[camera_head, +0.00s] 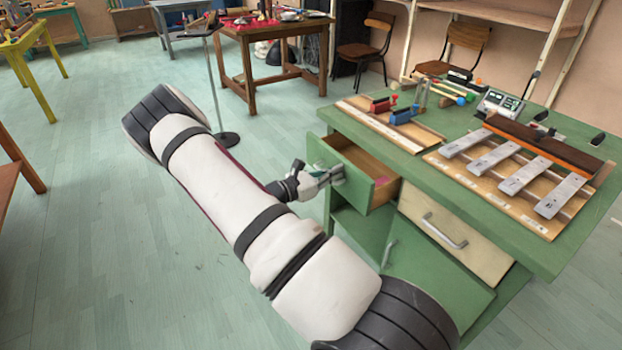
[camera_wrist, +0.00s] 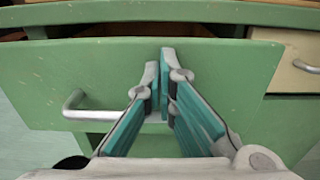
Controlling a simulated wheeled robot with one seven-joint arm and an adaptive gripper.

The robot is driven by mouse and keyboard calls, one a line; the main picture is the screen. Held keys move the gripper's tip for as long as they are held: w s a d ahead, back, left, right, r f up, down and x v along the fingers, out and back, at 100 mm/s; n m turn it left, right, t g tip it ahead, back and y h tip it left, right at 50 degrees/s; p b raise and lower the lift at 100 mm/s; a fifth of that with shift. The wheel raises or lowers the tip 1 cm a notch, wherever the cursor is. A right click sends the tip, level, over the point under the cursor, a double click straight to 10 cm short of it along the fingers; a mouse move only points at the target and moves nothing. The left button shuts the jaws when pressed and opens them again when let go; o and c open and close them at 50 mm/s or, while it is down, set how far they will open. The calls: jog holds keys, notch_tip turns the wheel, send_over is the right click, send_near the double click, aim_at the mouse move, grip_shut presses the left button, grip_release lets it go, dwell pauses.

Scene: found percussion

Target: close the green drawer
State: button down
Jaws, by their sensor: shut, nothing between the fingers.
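The green drawer (camera_head: 387,190) stands open at the left end of the green desk (camera_head: 528,232). Its front panel sticks out from the desk and part of its wooden inside shows. In the wrist view the drawer front (camera_wrist: 219,98) fills the middle, with its metal handle (camera_wrist: 68,108) at the left. My gripper (camera_head: 332,174) is at the outer face of the drawer front. Whether the tips touch the panel I cannot tell.
A cream drawer (camera_head: 452,234) sits shut to the right, with a green cupboard door (camera_head: 435,284) below. The desktop holds metal bars on a board (camera_head: 490,190), blocks and mallets. A thin black stand (camera_head: 227,138) rises behind my arm. The floor at left is mostly free.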

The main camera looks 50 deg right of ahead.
jog(key=x, duration=1)
jog(key=shift+s+d+p, duration=0.1)
jog(key=shift+d+p, duration=0.15)
jog(key=shift+p, duration=0.1)
jog(key=shift+a, duration=0.45)
jog(key=p+v, duration=0.1)
jog(key=v, duration=1.2)
jog(key=shift+a+p, duration=0.2)
jog(key=shift+p, duration=0.15)
